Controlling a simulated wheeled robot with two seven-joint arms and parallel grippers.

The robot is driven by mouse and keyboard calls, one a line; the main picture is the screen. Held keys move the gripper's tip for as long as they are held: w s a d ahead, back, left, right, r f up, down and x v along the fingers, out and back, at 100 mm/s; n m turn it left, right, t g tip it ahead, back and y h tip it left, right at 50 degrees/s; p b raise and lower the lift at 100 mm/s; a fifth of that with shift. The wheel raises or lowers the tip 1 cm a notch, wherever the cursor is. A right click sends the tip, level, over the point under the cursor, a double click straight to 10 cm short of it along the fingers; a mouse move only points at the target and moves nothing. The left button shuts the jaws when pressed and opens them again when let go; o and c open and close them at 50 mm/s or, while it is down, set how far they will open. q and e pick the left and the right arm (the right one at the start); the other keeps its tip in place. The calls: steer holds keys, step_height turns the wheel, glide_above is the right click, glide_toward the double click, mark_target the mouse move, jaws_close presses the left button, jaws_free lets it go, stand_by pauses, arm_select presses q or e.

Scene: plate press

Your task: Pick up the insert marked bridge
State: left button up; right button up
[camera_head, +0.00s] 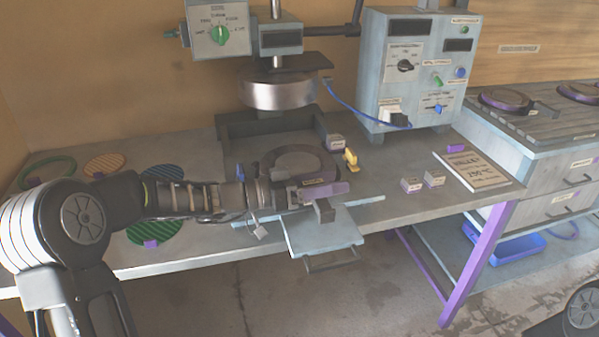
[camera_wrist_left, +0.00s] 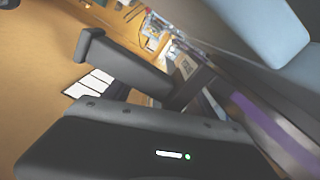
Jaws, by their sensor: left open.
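Three small grey labelled blocks sit on the bench in the head view: one (camera_head: 334,141) beside the press, and two, a left one (camera_head: 411,185) and a right one (camera_head: 434,178), side by side to the right. Their labels are too small to read, so I cannot tell which is the bridge insert. My left gripper (camera_head: 318,203) is open over the bench's front edge, in front of the press, left of the pair. In the left wrist view a dark finger (camera_wrist_left: 125,66) shows, but no insert is recognisable. My right gripper is out of view.
The press's metal cylinder (camera_head: 277,92) hangs above a dark ring-shaped plate (camera_head: 292,163). A pale tray (camera_head: 322,232) juts past the front edge below my gripper. A control box (camera_head: 411,75) stands behind. A labelled board (camera_head: 479,171) lies right of the pair. Round plates (camera_head: 47,172) lie left.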

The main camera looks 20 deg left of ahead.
arm_select(q)
steer(key=shift+f, duration=0.1)
jaws_close()
stand_by(0.6)
stand_by(0.7)
